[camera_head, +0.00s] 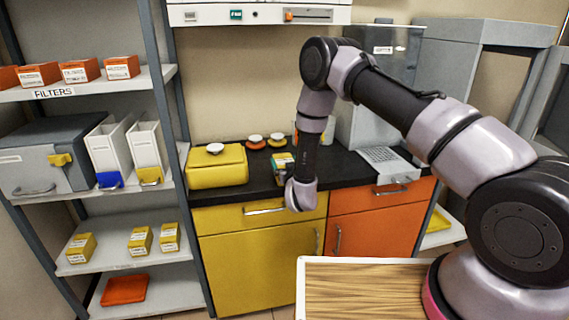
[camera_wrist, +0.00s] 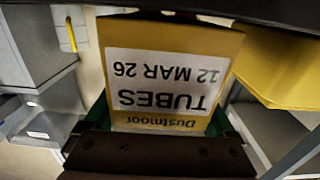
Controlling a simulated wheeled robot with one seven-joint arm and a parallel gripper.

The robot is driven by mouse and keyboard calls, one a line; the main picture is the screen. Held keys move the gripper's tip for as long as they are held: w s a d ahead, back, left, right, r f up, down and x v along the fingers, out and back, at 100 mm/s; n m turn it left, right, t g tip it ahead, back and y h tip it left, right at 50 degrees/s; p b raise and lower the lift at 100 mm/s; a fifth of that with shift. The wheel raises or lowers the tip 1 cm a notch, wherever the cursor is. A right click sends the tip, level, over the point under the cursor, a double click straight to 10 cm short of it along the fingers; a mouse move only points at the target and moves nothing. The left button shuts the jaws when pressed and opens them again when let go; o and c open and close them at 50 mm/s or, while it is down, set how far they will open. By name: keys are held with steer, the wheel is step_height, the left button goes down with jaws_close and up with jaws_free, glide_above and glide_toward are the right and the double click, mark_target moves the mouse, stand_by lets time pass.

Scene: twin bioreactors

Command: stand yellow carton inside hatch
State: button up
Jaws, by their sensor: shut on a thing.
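The yellow carton (camera_wrist: 175,75) fills the middle of the wrist view, with a white label reading "TUBES 12 MAR 26" upside down. My gripper (camera_wrist: 160,135) is shut on it, with green finger parts showing at the carton's sides. I cannot make out the hatch for certain in either view.
A yellow case (camera_head: 217,167) stands on the dark counter (camera_head: 262,183), left of my wrist. White-topped knobs lie behind. A grey machine (camera_head: 385,85) stands right. Other yellow cartons (camera_head: 140,240) sit on the left rack. A wood-topped surface (camera_head: 365,290) is in front.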

steer(key=shift+f, duration=0.15)
steer(key=o, duration=1.2)
